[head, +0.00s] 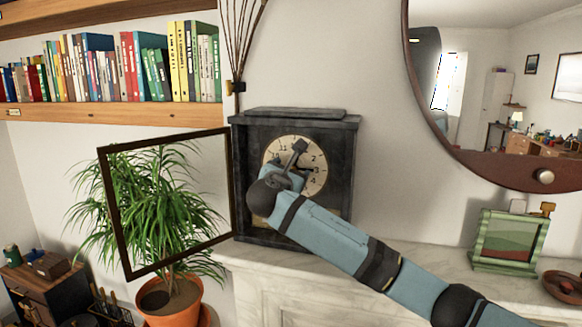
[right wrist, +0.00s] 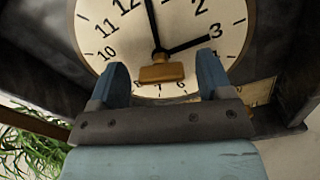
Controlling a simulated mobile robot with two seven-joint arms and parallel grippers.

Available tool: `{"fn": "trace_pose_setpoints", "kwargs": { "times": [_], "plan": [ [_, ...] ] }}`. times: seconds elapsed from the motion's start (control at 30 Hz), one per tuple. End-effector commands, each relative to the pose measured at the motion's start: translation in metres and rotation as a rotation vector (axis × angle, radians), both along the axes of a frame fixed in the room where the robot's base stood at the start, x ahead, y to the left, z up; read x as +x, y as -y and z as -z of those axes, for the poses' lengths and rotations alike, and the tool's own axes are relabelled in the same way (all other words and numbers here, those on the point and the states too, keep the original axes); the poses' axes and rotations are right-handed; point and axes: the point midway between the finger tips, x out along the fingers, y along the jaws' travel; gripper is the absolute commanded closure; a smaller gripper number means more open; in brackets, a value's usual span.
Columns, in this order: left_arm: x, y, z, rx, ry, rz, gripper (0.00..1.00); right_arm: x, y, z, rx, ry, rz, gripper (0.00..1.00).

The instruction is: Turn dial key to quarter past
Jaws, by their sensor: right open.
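The dark mantel clock (head: 345,160) has a round cream dial (head: 316,184) with black numerals. Its framed glass door (head: 107,205) stands swung open to the left. In the right wrist view the dial (right wrist: 222,14) has one black hand pointing close to 12 and another pointing toward 3. A brass dial key (right wrist: 162,73) sits in front of the lower middle of the dial. My right gripper (head: 294,158) is at the dial and covers part of it in the head view. In the right wrist view its open fingers (right wrist: 162,70) are on either side of the key, with gaps visible. My left gripper is out of view.
The clock stands on a marble mantel (head: 270,262). A potted plant (head: 150,205) is behind the open door at left. A green picture frame (head: 508,240) and a brown bowl (head: 564,286) are at right. A round mirror (head: 480,172) hangs above, beside a bookshelf (head: 110,114) at left.

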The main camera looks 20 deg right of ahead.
Motion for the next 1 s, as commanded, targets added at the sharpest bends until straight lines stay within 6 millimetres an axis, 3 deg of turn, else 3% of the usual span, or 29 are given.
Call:
{"fn": "trace_pose_setpoints", "kwargs": {
  "times": [0.4,0.6,0.63,1.0],
  "plan": [
    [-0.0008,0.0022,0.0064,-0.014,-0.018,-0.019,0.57,0.0073,0.005,0.0008,0.001,0.001,0.0,0.28],
    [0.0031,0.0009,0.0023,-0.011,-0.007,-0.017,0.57,0.0072,0.0049,0.0007,0.001,0.0,-0.001,0.74],
    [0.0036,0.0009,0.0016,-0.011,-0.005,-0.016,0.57,0.0072,0.0049,0.0007,0.001,0.0,-0.001,0.77],
    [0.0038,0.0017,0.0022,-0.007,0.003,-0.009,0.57,0.0071,0.0041,0.0024,0.047,0.03,-0.002,0.77]
  ]
}}
